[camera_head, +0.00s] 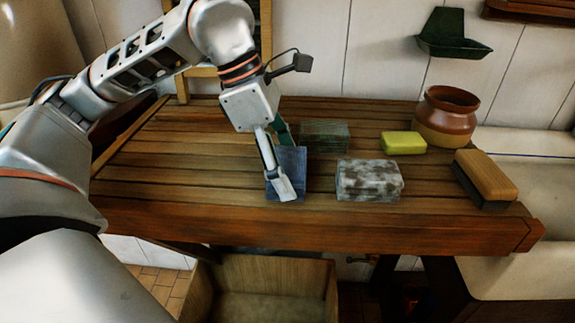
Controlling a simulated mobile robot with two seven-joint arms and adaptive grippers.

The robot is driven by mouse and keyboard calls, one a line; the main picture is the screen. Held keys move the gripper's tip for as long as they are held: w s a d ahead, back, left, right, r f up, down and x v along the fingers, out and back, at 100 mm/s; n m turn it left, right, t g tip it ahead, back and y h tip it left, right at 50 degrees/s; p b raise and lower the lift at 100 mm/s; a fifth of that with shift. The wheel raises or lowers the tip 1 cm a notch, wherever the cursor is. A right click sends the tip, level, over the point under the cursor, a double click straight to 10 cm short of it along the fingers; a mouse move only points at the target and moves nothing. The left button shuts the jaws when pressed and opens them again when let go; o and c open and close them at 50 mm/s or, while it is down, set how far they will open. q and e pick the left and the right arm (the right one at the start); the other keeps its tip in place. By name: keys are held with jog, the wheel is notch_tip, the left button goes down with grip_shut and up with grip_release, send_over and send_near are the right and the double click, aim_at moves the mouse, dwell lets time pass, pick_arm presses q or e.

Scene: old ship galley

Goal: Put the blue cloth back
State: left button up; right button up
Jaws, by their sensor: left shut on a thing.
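The blue cloth (292,160) is a folded dark blue block near the front middle of the slatted wooden worktop (190,190). My left gripper (284,185) reaches down over it from above and is shut on it. A pale finger covers its left and front part. I cannot tell whether the cloth rests on the slats or is just above them. My right gripper is not in view.
A mottled grey-white block (369,180), yellow-green soap (403,143), a wooden brush (487,174) and a brown jar (447,116) stand farther right. The worktop's left side is clear. An open wooden box (196,292) is below.

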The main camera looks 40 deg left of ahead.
pick_arm(q)
jog(key=o, duration=1.3)
jog(key=shift+f, duration=0.1)
jog(key=shift+c, duration=0.2)
jog(key=p+v, duration=0.2)
jog(key=v, duration=1)
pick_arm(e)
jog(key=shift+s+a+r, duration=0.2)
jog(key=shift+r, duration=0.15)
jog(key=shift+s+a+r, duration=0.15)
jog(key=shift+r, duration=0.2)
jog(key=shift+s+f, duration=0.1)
